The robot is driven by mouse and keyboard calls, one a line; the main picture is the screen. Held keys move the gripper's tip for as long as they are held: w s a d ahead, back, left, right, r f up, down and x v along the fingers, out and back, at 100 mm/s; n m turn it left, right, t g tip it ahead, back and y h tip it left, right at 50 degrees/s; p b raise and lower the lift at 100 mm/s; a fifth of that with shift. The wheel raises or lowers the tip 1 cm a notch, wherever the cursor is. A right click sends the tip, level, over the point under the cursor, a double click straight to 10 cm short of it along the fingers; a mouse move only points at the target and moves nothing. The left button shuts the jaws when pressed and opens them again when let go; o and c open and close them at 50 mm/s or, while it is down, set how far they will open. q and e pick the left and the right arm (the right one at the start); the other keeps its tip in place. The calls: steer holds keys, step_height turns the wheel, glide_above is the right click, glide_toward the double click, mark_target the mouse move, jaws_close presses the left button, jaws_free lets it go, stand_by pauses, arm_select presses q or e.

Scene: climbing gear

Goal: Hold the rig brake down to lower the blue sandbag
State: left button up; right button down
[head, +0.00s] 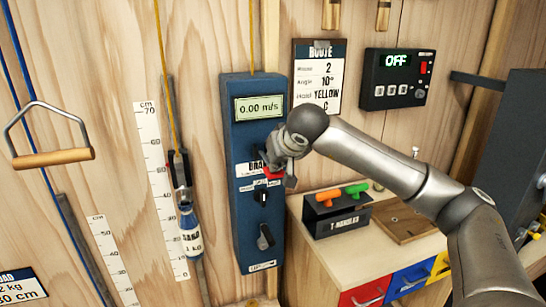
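The rig (247,215) is a tall blue box on the wooden wall, with a display reading 0.00 m/s. A partly hidden label, seemingly "BRAKE", sits at its middle. My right gripper (275,165) is at the rig's right front edge, beside that label. A red part (273,173), possibly the brake, shows at the gripper. The arm and wrist hide the fingers, so I cannot tell their opening or contact. The blue sandbag (191,239), with a white label, hangs from a yellow cord left of the rig, beside a cm scale (156,180). My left gripper is not in view.
Lower on the rig are a black knob (261,198) and a black lever (265,238). A wooden-barred handle (52,157) hangs at left. A cabinet (345,265) with a black T-handles box (336,218) stands at right. A control box (397,79) reads OFF.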

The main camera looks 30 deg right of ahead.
step_height(320, 180, down, 2)
steer(key=shift+b, duration=0.55)
steer(key=shift+s+f, duration=0.15)
steer(key=shift+f, duration=0.15)
steer(key=shift+s+a+f, duration=0.1)
steer(key=shift+f, duration=0.05)
stand_by(0.7)
steer(key=shift+r, duration=0.5)
steer(key=v, duration=1.2)
steer(key=shift+s+r, duration=0.2)
steer(key=shift+r, duration=0.2)
